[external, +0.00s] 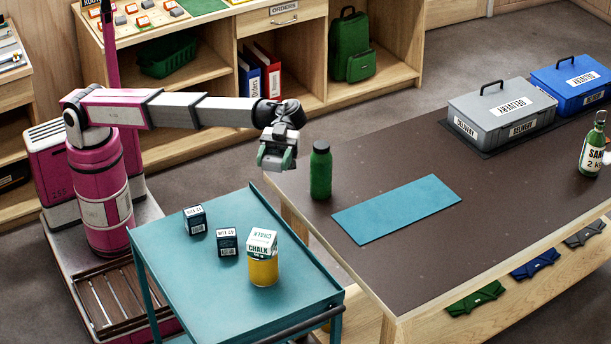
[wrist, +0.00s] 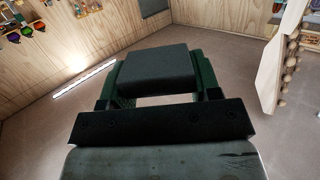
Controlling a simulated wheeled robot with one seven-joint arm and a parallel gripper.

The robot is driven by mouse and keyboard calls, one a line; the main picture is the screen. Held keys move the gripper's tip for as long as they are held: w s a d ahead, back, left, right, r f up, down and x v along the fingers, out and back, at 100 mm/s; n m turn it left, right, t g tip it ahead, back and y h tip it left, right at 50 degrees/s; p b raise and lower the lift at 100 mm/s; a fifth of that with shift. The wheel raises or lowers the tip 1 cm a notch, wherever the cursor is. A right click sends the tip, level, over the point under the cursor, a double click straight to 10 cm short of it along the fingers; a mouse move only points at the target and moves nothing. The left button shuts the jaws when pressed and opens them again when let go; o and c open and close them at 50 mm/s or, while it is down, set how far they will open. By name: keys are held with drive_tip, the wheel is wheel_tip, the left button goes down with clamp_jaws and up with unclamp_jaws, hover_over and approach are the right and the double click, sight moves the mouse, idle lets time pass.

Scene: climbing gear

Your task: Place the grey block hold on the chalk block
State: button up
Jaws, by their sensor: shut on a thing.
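My gripper (external: 277,158) is shut on the grey block hold, in the air above the far right corner of the teal cart. In the wrist view the grey block hold (wrist: 156,68) is a dark, flat-faced block between the two green fingers of my gripper (wrist: 157,88). In the external view the hold is mostly hidden by the gripper. The chalk block (external: 262,242) is a white box with green print and the word CHALK. It sits on top of a yellow can (external: 264,271) on the cart, below and apart from my gripper. Nothing is seen on top of it.
Two small dark boxes, one (external: 195,220) farther left and one (external: 227,241) near the can, stand on the teal cart (external: 185,290). A green bottle (external: 320,172) stands on the brown table (external: 420,270) beside my gripper. A blue mat (external: 397,209) lies there.

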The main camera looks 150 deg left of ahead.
wheel_tip(320, 180, down, 3)
drive_tip(key=shift+d+r, duration=0.1)
hover_over(261, 237)
wheel_tip(261, 237, down, 7)
drive_tip(key=shift+f, duration=2.05)
drive_tip(key=shift+f, duration=0.2)
drive_tip(key=o, duration=0.9)
drive_tip(key=shift+o, duration=0.2)
drive_tip(key=shift+r, duration=0.15)
drive_tip(key=v, duration=1.2)
